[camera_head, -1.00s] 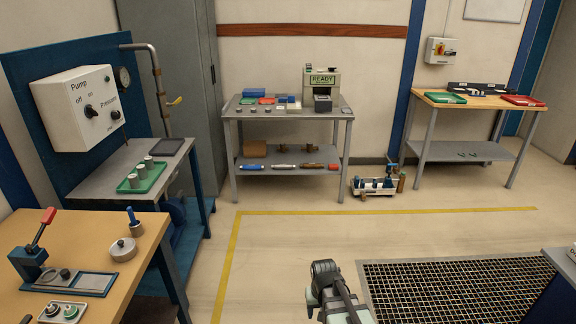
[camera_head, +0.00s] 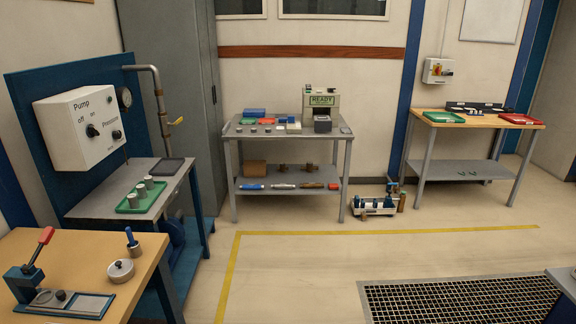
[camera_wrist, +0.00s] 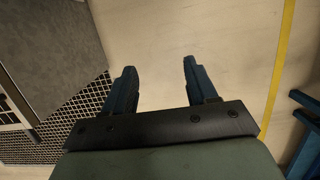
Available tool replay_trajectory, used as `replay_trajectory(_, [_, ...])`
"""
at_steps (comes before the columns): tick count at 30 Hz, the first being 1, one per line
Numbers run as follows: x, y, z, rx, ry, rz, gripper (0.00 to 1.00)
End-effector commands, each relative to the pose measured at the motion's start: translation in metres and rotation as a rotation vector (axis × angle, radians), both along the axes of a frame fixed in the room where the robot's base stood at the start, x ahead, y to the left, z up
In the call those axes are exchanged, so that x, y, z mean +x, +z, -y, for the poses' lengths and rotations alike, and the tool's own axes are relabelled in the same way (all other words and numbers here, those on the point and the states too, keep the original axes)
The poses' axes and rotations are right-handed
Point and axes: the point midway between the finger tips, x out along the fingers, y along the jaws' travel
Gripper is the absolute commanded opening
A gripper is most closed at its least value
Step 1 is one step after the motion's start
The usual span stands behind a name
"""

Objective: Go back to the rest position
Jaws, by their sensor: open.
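My gripper (camera_wrist: 156,76) shows in the wrist view with its two dark blue fingers spread apart. Nothing is between the fingers; bare pale floor (camera_wrist: 160,30) lies beyond them. In the head view my arm and gripper are out of the picture. No task object is held.
A black floor grating (camera_head: 465,300) lies at the lower right. A wooden bench (camera_head: 100,250) and a blue pump stand (camera_head: 35,110) with a grey shelf are on the left. A grey table (camera_head: 232,165) stands at the back, a wooden table (camera_head: 475,122) at the right. The middle floor is clear.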

Motion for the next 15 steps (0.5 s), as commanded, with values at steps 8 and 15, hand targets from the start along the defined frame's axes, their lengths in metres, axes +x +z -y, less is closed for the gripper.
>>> replay_trajectory(8, [-0.074, -0.049, 0.000, 0.000, -0.001, -0.144, 0.57])
replay_trajectory(15, [-0.138, -0.080, 0.000, 0.000, -0.002, -0.260, 0.57])
